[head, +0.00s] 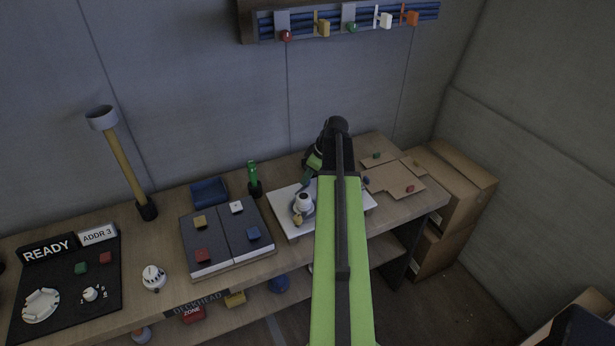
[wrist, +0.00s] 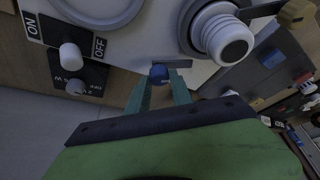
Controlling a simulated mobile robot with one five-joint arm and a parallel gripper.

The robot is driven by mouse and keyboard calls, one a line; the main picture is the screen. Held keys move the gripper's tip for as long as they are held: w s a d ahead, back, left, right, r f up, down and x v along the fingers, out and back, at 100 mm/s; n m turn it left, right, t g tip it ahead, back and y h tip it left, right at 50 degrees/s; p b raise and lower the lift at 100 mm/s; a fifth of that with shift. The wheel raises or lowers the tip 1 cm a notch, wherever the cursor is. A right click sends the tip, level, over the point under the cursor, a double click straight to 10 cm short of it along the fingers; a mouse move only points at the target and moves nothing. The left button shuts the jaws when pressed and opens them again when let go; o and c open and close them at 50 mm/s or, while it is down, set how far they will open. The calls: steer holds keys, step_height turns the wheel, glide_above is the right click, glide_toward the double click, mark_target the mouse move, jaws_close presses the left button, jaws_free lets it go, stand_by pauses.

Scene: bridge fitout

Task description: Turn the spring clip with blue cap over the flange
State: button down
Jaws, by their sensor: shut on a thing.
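The spring clip's blue cap (wrist: 158,73) is between the tips of my gripper (wrist: 160,82) in the wrist view, and the gripper is shut on it. A short dark bar (wrist: 178,64) runs sideways from the cap, close to the grey flange edge (wrist: 184,28). I cannot tell whether the bar overlaps the flange. A ribbed white cylinder (wrist: 223,38) stands at the flange. A tan cap (wrist: 292,12) shows on its far side. In the head view my gripper (head: 306,184) is partly hidden by my arm beside the white fitting (head: 304,202); the blue cap is hidden there.
The white base plate (head: 282,213) carries the fitting. A grey box with coloured caps (head: 213,240) and a green-topped tool (head: 254,177) stand to its left. Brown boards (head: 393,180) lie to its right. An ON/OFF switch (wrist: 70,56) is close by in the wrist view.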

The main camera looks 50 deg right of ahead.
steer(key=shift+d+n+g+y, duration=0.1)
steer(key=shift+n+g+y, duration=0.25)
steer(key=shift+n, duration=0.85)
steer(key=c, duration=1.1)
jaws_free()
steer(key=shift+c, duration=0.2)
steer(key=shift+r, duration=0.1)
steer(key=p+v, duration=1.6)
steer(key=v, duration=0.1)
steer(key=shift+d, duration=0.25)
